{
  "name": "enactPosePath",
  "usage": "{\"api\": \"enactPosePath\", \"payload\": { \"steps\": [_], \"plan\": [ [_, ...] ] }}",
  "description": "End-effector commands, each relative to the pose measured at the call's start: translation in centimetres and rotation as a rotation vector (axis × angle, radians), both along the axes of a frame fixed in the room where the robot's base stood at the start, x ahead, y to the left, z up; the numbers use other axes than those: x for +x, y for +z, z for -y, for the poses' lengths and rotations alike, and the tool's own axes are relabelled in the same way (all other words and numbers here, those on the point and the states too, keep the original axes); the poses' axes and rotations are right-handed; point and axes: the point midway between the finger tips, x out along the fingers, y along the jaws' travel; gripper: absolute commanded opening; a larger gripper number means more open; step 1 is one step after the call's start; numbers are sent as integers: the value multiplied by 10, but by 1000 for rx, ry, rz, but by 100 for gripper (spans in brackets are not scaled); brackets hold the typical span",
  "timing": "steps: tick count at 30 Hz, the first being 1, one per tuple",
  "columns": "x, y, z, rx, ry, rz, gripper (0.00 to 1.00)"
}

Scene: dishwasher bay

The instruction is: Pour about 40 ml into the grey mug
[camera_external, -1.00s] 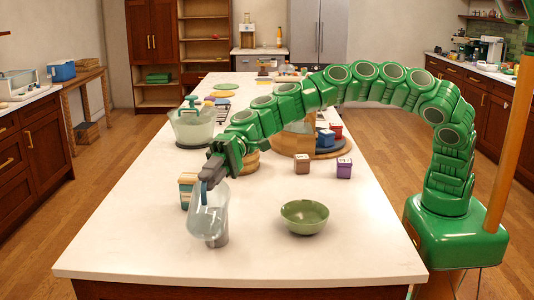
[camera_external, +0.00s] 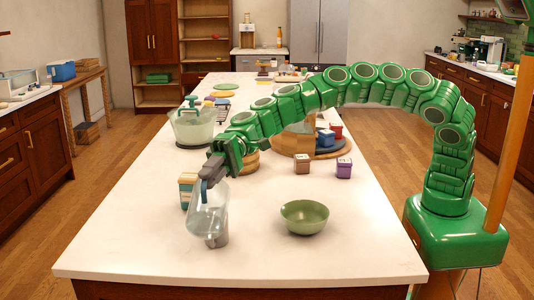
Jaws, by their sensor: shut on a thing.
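My gripper (camera_external: 206,184) is shut on the upper part of a clear, see-through jug (camera_external: 205,213) over the near left of the counter. The jug is tilted, and its lower end overlaps the grey mug (camera_external: 219,240) in the picture. The mug stands on the counter and is mostly hidden by the jug. I cannot tell the level of liquid in either, and no stream shows clearly.
A green bowl (camera_external: 304,217) stands to the right of the mug. A striped box (camera_external: 187,190) is close behind the jug. Small brown (camera_external: 302,165) and purple (camera_external: 344,168) boxes stand farther back. The counter's front (camera_external: 290,262) is clear.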

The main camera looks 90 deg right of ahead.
Motion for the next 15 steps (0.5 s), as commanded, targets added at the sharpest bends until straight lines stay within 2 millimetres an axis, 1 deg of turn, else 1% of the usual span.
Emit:
{"api": "enactPosePath", "payload": {
  "steps": [10,15],
  "plan": [
    [0,1,2,13,0,0,0],
    [-1,-3,-7,-49,3,2,0]
  ]
}}
